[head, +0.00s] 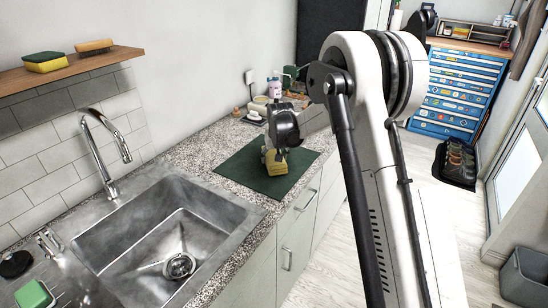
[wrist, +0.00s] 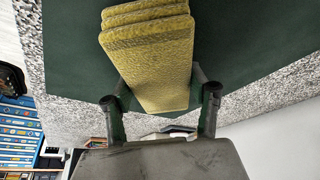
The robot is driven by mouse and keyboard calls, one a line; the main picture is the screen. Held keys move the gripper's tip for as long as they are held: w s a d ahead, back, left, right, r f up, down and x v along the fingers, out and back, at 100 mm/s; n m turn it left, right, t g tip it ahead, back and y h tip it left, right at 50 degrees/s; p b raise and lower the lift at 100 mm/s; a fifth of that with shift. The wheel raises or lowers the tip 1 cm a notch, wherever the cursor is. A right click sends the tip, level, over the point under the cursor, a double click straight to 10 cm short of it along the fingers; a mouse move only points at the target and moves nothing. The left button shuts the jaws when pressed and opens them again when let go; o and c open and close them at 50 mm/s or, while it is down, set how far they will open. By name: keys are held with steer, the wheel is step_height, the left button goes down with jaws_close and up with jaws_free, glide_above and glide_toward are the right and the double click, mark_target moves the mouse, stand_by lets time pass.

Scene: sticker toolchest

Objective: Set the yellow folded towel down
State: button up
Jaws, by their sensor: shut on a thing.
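The yellow folded towel (head: 276,163) is at my gripper (head: 272,154), over the dark green mat (head: 243,176) on the granite counter. In the wrist view the towel (wrist: 152,60) shows as a stack of folded layers between the two fingers of my gripper (wrist: 160,98). My gripper is shut on the towel. The towel's lower edge is at or just above the mat; I cannot tell whether it touches. My arm hides part of the counter's right side.
A steel sink (head: 165,238) with a faucet (head: 108,150) lies left of the mat. Bottles and small items (head: 272,88) stand behind it. A wooden shelf (head: 70,68) holds a sponge and a brush. The mat around the towel is clear.

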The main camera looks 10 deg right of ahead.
steer(key=shift+f, duration=0.25)
steer(key=o, duration=1.4)
steer(key=s+r, duration=1.5)
steer(key=r, duration=0.4)
steer(key=s+r+t, duration=0.1)
steer(key=s+r, duration=0.3)
steer(key=s, duration=0.8)
steer(key=shift+t, duration=0.9)
steer(key=s+f, duration=0.1)
steer(key=s, duration=0.6)
steer(key=s+f, duration=0.2)
steer(key=s, duration=0.5)
steer(key=s+f, duration=0.2)
steer(key=s, duration=0.6)
steer(key=shift+s+f+b, duration=0.1)
steer(key=shift+f+b, duration=0.1)
steer(key=shift+b, duration=0.2)
